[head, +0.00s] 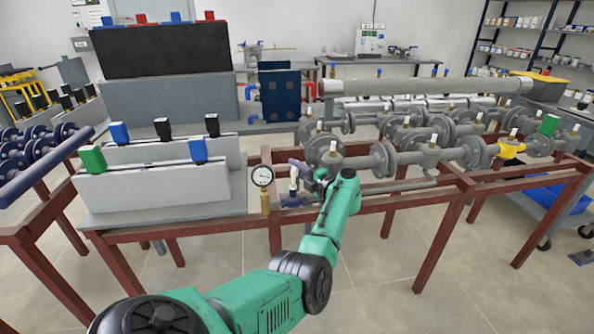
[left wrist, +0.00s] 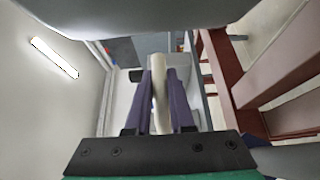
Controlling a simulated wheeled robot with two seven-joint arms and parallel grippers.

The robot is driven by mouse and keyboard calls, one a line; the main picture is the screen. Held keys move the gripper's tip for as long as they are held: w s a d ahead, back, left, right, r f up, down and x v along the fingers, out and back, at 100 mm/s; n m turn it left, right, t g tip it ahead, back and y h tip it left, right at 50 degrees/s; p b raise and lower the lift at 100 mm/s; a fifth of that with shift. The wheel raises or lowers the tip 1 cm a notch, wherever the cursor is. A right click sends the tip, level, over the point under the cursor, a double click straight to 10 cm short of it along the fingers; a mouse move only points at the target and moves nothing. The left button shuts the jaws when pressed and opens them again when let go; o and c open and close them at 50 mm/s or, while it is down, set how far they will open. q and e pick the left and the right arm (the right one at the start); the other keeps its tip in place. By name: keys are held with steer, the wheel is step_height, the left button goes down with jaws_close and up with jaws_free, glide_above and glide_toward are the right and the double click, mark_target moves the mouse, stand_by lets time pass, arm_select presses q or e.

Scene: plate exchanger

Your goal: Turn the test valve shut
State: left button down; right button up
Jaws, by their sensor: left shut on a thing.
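The test valve (head: 293,201) has a small dark blue body at the front edge of the table, just right of a round gauge. Its white handle (head: 293,186) stands up from the body. My left gripper (head: 298,167), with purple fingers, reaches the handle from the right. In the left wrist view, the fingers (left wrist: 160,80) lie on both sides of the pale handle (left wrist: 159,105) and are shut on it. The fingers hide part of the handle. My right gripper is in neither view.
The gauge (head: 262,176) stands on a brass stem close to the left of the valve. Grey flanged pipes (head: 385,158) run on the red frame (head: 385,203) behind and right. A white panel unit (head: 155,185) stands to the left. The floor in front is clear.

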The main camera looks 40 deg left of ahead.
arm_select(q)
steer(key=c, duration=0.8)
jaws_free()
steer(key=shift+s+a, duration=0.15)
steer(key=shift+a, duration=0.05)
steer(key=shift+d, duration=0.1)
steer(key=shift+d, duration=0.15)
steer(key=d, duration=0.9)
steer(key=s+d, duration=0.1)
steer(key=d, duration=0.4)
